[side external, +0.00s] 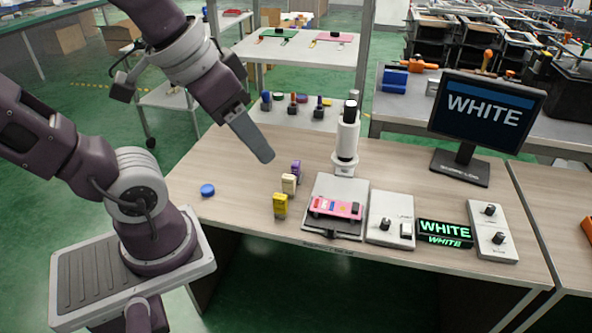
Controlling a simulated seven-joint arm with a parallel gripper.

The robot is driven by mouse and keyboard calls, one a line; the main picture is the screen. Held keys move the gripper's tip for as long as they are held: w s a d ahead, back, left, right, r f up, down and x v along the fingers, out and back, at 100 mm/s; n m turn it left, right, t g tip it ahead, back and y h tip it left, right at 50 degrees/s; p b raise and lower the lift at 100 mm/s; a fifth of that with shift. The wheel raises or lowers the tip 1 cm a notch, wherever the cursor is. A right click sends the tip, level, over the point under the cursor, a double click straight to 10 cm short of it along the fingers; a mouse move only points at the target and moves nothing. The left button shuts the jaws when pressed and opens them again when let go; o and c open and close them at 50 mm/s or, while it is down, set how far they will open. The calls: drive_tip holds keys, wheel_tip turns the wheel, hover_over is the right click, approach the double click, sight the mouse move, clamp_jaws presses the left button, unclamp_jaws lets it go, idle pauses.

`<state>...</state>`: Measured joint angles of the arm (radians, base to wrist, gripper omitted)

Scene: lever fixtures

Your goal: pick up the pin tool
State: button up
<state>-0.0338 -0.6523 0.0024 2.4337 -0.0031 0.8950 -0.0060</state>
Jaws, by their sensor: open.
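No item can be clearly told as the pin tool at this size. Three small upright pieces stand on the wooden table (400,165): a yellow one (280,206) at the front, a cream one (289,184) behind it and a purple one (296,167) farthest back. A blue round piece (207,190) lies to their left. My gripper (263,153) is in the air above the table, up and left of the three pieces. It is open, with no object visible in it. Its fingers overlap from this side, so the gap is hidden.
A white upright instrument (346,140) stands behind a grey plate (325,226) bearing a pink item (336,208). Two control boxes (390,232) (491,240) flank a lit WHITE sign (445,229). A monitor (487,108) stands at the back right. The table's left part is mostly clear.

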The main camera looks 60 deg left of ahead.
drive_tip(key=w+a+n+g, duration=0.15)
drive_tip(key=w+a, duration=0.35)
drive_tip(key=w, duration=0.5)
drive_tip(key=n+g, duration=0.4)
drive_tip(key=n, duration=0.3)
hover_over(296, 163)
drive_tip(key=f, duration=2.8)
drive_tip(key=shift+w+d+f, duration=0.2)
drive_tip(key=shift+d, duration=0.05)
drive_tip(key=f, duration=0.7)
drive_tip(key=shift+s+a+f, duration=0.2)
drive_tip(key=shift+a+f, duration=0.1)
clamp_jaws()
